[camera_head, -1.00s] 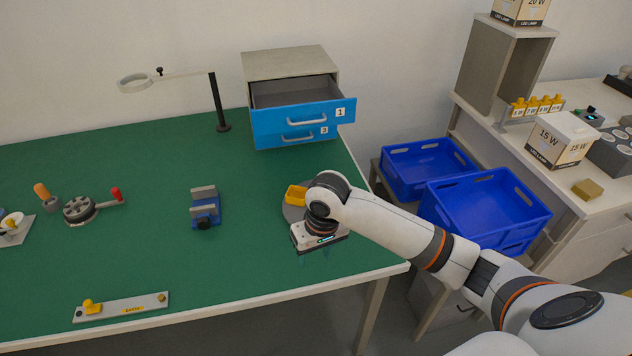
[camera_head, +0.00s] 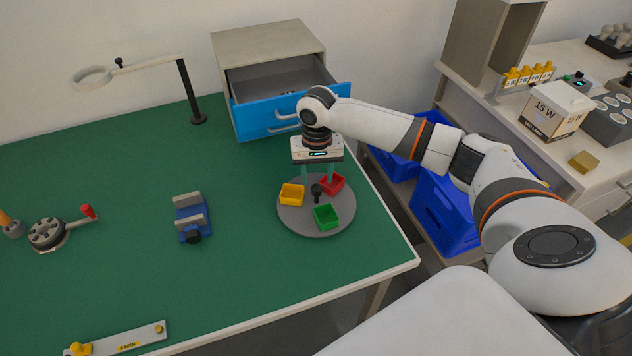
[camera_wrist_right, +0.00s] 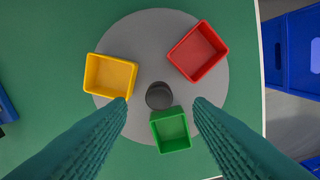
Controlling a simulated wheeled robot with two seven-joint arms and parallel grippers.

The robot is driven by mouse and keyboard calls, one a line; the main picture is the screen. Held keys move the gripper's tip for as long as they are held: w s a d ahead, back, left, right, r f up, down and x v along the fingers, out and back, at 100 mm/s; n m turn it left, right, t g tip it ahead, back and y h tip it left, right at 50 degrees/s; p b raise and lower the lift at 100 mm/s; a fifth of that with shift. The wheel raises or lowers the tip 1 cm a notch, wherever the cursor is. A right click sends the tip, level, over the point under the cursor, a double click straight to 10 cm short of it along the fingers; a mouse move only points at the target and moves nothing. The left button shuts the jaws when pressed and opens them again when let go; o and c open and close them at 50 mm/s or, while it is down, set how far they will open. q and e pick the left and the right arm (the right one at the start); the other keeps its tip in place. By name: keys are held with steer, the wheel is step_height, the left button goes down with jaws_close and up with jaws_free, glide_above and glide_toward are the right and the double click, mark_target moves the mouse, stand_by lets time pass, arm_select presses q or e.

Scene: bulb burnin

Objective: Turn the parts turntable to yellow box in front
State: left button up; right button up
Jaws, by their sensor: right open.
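The parts turntable (camera_head: 305,222) is a round grey disc near the right end of the green table. It bears a yellow box (camera_head: 292,195) at its left, a red box (camera_head: 332,183) at its back right and a green box (camera_head: 326,217) at its front. A dark knob (camera_head: 316,192) stands at its centre; it also shows in the right wrist view (camera_wrist_right: 159,96). My right gripper (camera_head: 318,180) is open and empty, pointing down above the back of the turntable. In the right wrist view its fingers are spread on either side of the green box (camera_wrist_right: 170,130). My left gripper is not in view.
A drawer cabinet (camera_head: 268,60) with its top drawer pulled out stands behind the turntable. A blue vise (camera_head: 191,220) is to the left. Blue crates (camera_head: 440,212) sit beyond the table's right edge. The green table between vise and turntable is clear.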

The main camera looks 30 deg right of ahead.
mark_target(317, 187)
step_height(317, 187, down, 4)
steer(key=shift+r, duration=0.2)
steer(key=shift+f, duration=0.35)
steer(key=shift+c, duration=0.4)
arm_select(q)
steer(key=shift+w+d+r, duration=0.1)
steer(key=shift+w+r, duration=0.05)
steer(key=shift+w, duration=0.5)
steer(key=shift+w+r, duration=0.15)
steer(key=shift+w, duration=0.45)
arm_select(e)
jaws_close()
